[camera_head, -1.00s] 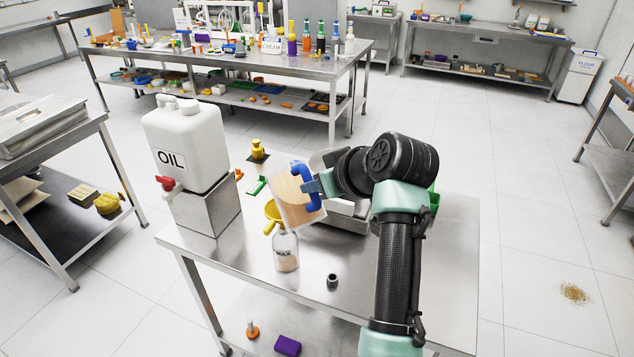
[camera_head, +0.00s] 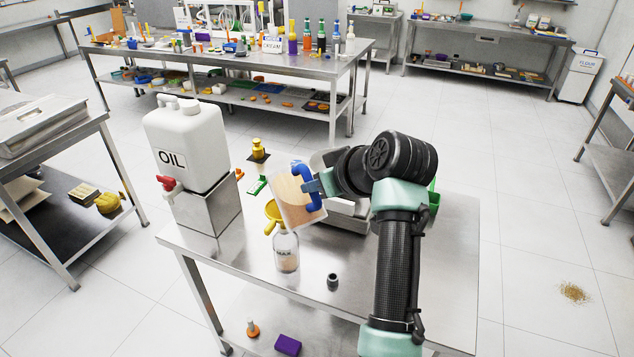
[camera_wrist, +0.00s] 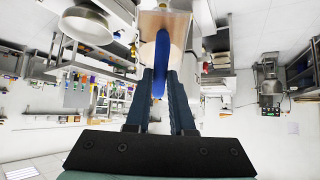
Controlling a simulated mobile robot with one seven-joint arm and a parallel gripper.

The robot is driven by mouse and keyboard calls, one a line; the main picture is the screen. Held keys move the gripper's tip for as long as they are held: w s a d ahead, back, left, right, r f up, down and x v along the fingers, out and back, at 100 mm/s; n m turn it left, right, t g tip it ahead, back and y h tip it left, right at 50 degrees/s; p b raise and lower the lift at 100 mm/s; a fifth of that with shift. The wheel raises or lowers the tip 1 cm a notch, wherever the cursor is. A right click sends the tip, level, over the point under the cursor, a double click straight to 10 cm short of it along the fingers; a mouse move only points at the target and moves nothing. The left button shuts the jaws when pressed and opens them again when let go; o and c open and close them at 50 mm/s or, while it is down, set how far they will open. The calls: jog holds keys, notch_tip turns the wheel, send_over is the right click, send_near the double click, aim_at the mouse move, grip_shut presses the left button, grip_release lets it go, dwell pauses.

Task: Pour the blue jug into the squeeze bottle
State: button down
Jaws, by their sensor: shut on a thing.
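A clear jug (camera_head: 292,202) with a blue handle (camera_head: 304,189) holds a tan content and is tilted to the left. My gripper (camera_head: 316,187) is shut on the blue handle. The handle also shows between my fingers in the wrist view (camera_wrist: 162,62). The squeeze bottle (camera_head: 286,252), clear with a label and some tan content low inside, stands upright on the steel table below the jug. A yellow funnel (camera_head: 273,212) shows above the bottle, partly behind the jug. I cannot tell whether anything is flowing.
A white OIL container (camera_head: 188,146) with a red tap stands on a metal block at the table's left. A small dark cap (camera_head: 332,280) lies right of the bottle. A grey scale-like device (camera_head: 350,218) is behind the jug. The table's front is mostly clear.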

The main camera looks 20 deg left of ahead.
aim_at(307, 170)
jog(key=shift+w+a+r+g+h+p, duration=0.55)
jog(key=shift+a+r+g+h+p, duration=0.15)
jog(key=shift+p, duration=1.65)
dwell(1.7)
jog(key=shift+w+a+g+h+p, duration=0.45)
jog(key=shift+h+p, duration=0.25)
jog(key=shift+p, duration=0.55)
dwell(2.7)
